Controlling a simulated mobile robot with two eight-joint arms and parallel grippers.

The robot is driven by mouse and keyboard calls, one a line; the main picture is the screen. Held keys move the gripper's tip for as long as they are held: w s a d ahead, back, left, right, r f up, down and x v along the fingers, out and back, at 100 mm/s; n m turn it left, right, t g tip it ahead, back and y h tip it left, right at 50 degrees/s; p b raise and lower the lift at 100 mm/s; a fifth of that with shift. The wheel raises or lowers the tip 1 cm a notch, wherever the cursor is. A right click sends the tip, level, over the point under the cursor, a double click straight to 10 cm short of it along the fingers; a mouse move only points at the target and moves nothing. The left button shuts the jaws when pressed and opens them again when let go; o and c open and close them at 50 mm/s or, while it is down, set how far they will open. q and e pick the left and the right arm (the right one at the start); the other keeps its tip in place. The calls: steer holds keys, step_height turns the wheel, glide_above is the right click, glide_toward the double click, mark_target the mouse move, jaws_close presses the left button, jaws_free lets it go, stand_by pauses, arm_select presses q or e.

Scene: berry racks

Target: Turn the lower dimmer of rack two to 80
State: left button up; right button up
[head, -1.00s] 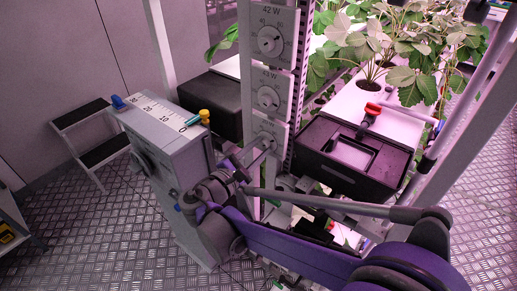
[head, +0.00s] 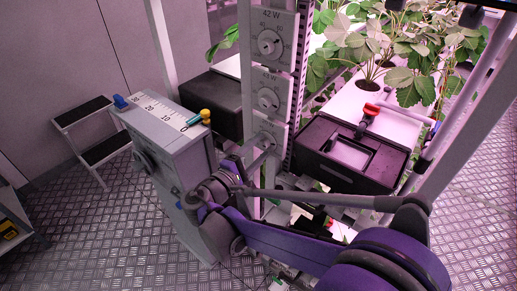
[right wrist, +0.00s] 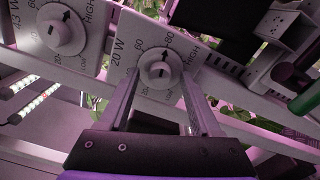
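Rack two's lower dimmer is a pale plate with a round knob (right wrist: 158,70), labelled 20 W in the right wrist view. The arrow on the knob points at about the 80 mark. In the head view the lower dimmer (head: 268,128) is the lowest plate on the post, partly hidden by my right gripper (right wrist: 160,76). The gripper's fingers stand apart, one on each side of the knob. They look open, with small gaps to the knob; contact cannot be made out. My left gripper is not in view.
Two more dimmers sit above on the post, the middle one (head: 267,92) and the 42 W one (head: 271,38). A grey box with a scale (head: 172,140) stands left of my gripper. A black bin (head: 350,180) is right of the post.

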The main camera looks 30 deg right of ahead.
steer(key=v, duration=1)
steer(key=shift+s+a, duration=0.2)
steer(key=shift+a, duration=0.15)
steer(key=shift+d, duration=0.1)
steer(key=s+d+f+m+g+y+p, duration=0.1)
steer(key=s+d+f+g+y+p, duration=0.15)
steer(key=s+d+y, duration=0.2)
steer(key=s+d+f+m+g+y+p, duration=0.1)
steer(key=s+d+f+y+p, duration=0.15)
steer(key=s, duration=0.25)
steer(key=s+a+m+t+y+p, duration=0.1)
steer(key=s+a+m+y+p, duration=0.5)
steer(key=y, duration=0.3)
steer(key=shift+s+a+y, duration=0.3)
steer(key=shift+s+a, duration=0.1)
steer(key=shift+a, duration=0.25)
steer(key=shift+t, duration=0.25)
